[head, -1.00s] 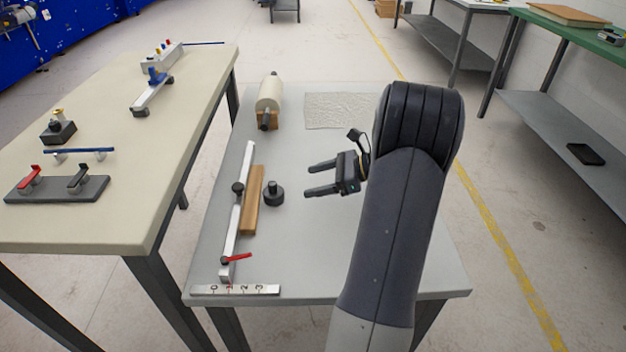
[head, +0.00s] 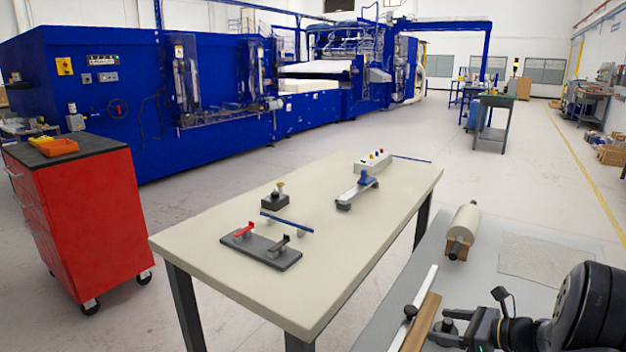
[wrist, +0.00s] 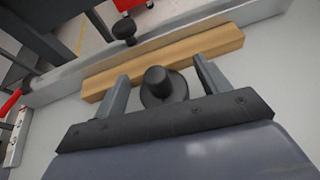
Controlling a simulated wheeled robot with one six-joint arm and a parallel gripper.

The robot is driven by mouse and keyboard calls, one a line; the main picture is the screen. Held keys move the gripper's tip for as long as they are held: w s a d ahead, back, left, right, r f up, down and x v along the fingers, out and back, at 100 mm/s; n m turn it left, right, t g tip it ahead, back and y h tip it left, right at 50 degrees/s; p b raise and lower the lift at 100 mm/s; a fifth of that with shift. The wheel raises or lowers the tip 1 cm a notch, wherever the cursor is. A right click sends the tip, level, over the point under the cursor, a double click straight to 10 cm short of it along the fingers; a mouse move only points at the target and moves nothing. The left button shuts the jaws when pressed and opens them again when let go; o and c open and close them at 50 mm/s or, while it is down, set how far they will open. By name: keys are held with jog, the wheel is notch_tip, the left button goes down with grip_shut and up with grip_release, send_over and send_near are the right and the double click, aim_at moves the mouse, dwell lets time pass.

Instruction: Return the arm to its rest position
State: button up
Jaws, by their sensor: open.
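My gripper (head: 440,325) is at the lower right of the head view, low over the grey table (head: 385,330). It is open and empty. In the wrist view my gripper's two fingers (wrist: 162,82) point toward a wooden bar. A black knobbed weight (wrist: 160,86) shows between the fingers, with a gap on each side. Whether it is at the fingers' height or below them I cannot tell. My arm (head: 590,310) is partly cut off by the picture's edge.
A wooden bar (wrist: 165,62) and a metal rail (wrist: 180,38) with a black knob lie just ahead of the fingers. A foam roll (head: 463,225) and a textured sheet (head: 545,260) lie farther back. A beige table (head: 330,250) with fixtures stands to the left.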

jog(key=shift+r, duration=1.2)
